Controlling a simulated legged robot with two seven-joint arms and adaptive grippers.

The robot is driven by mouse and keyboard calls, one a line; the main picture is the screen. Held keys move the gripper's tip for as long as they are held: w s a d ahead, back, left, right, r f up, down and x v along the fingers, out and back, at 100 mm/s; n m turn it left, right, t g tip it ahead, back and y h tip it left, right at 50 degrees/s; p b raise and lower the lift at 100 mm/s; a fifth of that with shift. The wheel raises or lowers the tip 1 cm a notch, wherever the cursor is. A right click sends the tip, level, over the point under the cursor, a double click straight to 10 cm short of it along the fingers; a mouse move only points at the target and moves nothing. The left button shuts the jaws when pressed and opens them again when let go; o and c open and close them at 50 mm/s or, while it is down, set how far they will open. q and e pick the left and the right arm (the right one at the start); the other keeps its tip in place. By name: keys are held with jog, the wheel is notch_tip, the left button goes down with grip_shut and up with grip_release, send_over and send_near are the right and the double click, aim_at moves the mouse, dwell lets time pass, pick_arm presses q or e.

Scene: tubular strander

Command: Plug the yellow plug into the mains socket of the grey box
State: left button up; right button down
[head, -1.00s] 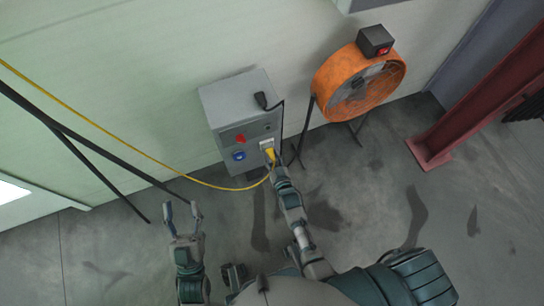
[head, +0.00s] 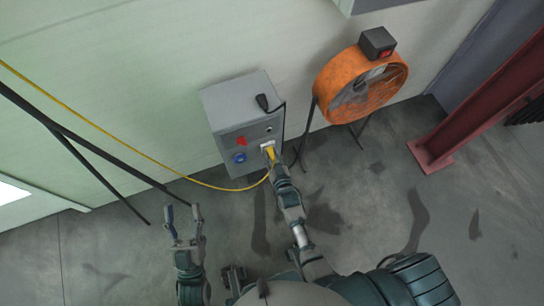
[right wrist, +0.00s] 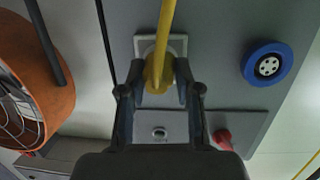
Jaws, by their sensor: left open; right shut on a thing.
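The grey box (head: 228,108) stands against the pale wall, with a white mains socket (right wrist: 176,46) on its front, partly covered by the plug. The yellow plug (right wrist: 158,72) is between the fingers of my right gripper (right wrist: 160,88), which is shut on it. The plug is at the socket's face and overlaps it in the right wrist view; I cannot tell how deep it sits. In the head view, the plug (head: 270,154) is mostly covered by my right gripper. My left gripper (head: 183,211) is open and empty, low and left of the box.
A yellow cable (head: 130,148) runs from the plug to the upper left. The box also carries a blue round socket (right wrist: 268,65) and a red switch (right wrist: 222,138). A black plug (head: 262,101) lies on the box top. An orange fan (head: 322,82) stands to the right.

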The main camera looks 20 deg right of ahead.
jog(key=shift+w, duration=0.1)
jog(key=c, duration=0.7)
grip_release()
